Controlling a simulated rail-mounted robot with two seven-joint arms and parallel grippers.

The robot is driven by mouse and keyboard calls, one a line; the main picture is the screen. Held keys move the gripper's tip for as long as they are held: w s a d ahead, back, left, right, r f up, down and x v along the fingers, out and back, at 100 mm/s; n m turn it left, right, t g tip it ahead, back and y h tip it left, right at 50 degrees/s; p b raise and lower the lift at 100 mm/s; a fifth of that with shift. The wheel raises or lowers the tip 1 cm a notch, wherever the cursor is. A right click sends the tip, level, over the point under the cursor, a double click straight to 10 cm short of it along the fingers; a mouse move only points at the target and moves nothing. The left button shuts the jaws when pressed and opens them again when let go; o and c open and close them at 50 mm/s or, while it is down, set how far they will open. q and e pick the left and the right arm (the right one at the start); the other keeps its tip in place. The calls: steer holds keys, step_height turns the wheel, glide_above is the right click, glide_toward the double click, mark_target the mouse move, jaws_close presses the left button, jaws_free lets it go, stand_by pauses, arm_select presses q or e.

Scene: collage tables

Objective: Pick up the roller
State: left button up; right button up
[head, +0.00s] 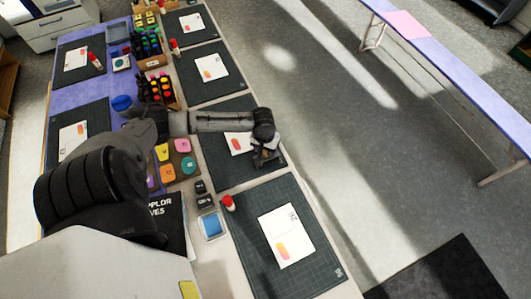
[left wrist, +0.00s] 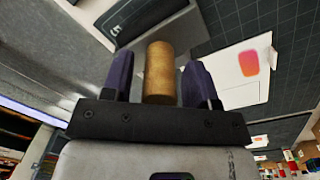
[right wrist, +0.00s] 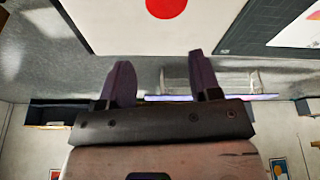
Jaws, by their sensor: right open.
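A tan, wood-coloured cylinder (left wrist: 159,72), which looks like part of the roller, stands out between the fingers of my left gripper (left wrist: 157,74) in the left wrist view. Narrow gaps show on both sides of it, so the fingers appear open around it and not pressed on it. In the head view, my left gripper (head: 266,157) points down over a dark cutting mat (head: 228,178), beside a white card (head: 237,145). The roller is not clear there, hidden by the gripper. My right gripper (right wrist: 163,80) is open and empty in the right wrist view.
Colored pads (head: 163,152), a blue ink pad (head: 212,226) and a red-capped glue stick (head: 228,203) lie near my left arm. A nearer mat holds another white card (head: 286,236). Bottle racks (head: 147,45) stand farther back.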

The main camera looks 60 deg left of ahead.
arm_select(q)
jaws_close()
steer(key=shift+r, duration=0.1)
stand_by(0.3)
